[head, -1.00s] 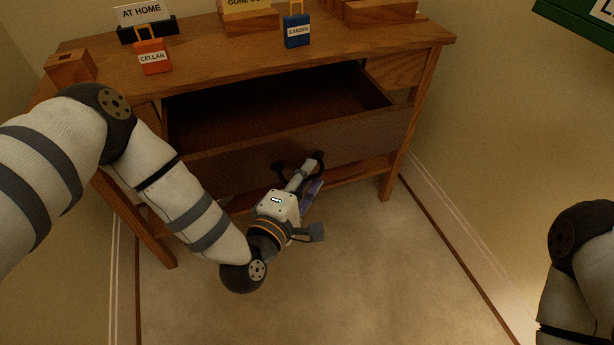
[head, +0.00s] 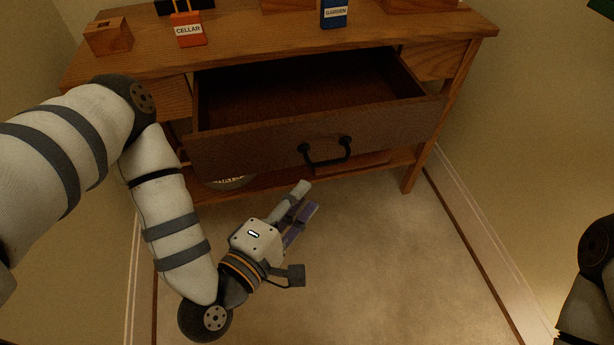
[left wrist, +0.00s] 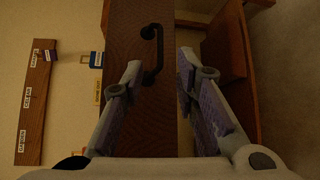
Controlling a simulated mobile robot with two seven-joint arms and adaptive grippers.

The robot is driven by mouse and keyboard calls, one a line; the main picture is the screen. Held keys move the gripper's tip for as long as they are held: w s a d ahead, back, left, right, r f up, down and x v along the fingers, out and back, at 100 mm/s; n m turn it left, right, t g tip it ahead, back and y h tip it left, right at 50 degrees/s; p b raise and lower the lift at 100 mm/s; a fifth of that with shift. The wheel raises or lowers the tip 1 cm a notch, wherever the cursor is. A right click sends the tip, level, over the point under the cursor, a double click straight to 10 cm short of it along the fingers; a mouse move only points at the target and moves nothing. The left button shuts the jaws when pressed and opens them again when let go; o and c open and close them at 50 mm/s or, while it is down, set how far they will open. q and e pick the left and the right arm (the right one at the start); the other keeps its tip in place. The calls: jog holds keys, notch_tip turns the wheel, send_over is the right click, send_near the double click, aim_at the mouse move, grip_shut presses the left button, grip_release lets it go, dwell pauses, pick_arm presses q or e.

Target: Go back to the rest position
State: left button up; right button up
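My left gripper (head: 308,197) is in front of the desk, below and apart from the drawer's black handle (head: 327,154). Its fingers are spread with nothing between them. In the left wrist view my left gripper (left wrist: 160,68) is open, and the handle (left wrist: 153,50) shows beyond the fingertips. The wooden drawer (head: 310,135) is pulled open and looks empty, though part of its inside is hidden. My right gripper is out of view; only part of my right arm shows at the right edge.
On the wooden desk (head: 260,52) stand an orange CELLAR tag (head: 188,30), a blue GARDEN tag (head: 334,13) and a wooden block (head: 108,36). A round object (head: 228,183) shows partly under the drawer. The carpet (head: 390,270) in front is clear. A wall closes the right.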

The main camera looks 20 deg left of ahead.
pick_arm(q)
jog(key=s+f+m+g+p, duration=0.2)
jog(key=s+f+m+g, duration=0.3)
jog(key=s, duration=0.4)
jog(key=s+f+m+g+p, duration=0.3)
jog(key=s+m+g, duration=0.3)
jog(key=s+m, duration=0.15)
jog(key=s+a+r+m+g+y+p, duration=0.2)
jog(key=s+a+g, duration=0.5)
jog(key=s, duration=0.8)
jog(key=shift+s+a+m+y, duration=0.35)
jog(key=shift+a+m+y, duration=0.25)
jog(key=shift+a+m, duration=0.65)
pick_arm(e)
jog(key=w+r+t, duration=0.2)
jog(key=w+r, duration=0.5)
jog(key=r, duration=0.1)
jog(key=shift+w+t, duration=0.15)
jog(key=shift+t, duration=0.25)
